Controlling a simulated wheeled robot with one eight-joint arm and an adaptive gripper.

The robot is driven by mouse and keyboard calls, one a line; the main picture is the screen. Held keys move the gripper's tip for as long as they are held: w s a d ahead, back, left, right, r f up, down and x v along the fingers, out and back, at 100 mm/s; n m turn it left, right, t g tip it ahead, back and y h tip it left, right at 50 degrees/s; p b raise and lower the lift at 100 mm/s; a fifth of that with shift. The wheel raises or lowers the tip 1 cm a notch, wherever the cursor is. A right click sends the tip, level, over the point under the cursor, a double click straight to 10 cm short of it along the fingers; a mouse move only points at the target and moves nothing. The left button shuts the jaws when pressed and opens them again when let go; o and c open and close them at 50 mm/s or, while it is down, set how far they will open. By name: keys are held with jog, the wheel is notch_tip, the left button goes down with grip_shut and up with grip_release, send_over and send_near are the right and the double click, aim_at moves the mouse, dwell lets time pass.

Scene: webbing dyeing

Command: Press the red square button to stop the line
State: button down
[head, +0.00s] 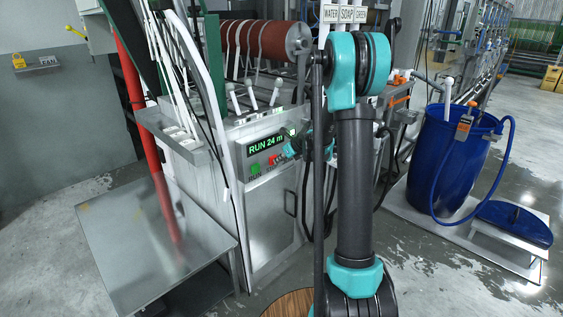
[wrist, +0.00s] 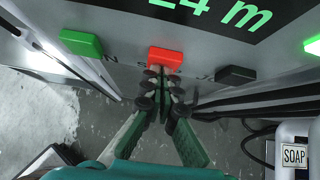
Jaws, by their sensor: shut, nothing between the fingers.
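The red square button (wrist: 165,56) is on the panel below the display in the wrist view, between a green button and a black one. It also shows small in the head view (head: 273,160). My gripper (wrist: 163,74) is shut and empty, with its fingertips at the lower edge of the red button in the picture. I cannot tell whether they touch it. In the head view my gripper (head: 283,155) is at the panel, just right of the red button. The display (head: 266,144) reads "RUN 24 m" in green.
The green button (wrist: 82,43) is left of the red one and the black button (wrist: 236,75) is right of it. Levers (head: 252,95) stand above the panel. A bare metal table (head: 130,245) is at the left. A blue barrel (head: 450,165) stands at the right.

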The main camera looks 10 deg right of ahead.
jog(key=shift+w, duration=0.1)
jog(key=shift+w+a+r, duration=0.2)
jog(key=shift+w+a, duration=0.3)
jog(key=shift+w, duration=0.15)
jog(key=shift+a, duration=0.1)
jog(key=s+d+r, duration=0.7)
jog(key=s, duration=0.2)
jog(key=shift+s, duration=0.3)
jog(key=shift+d, duration=0.1)
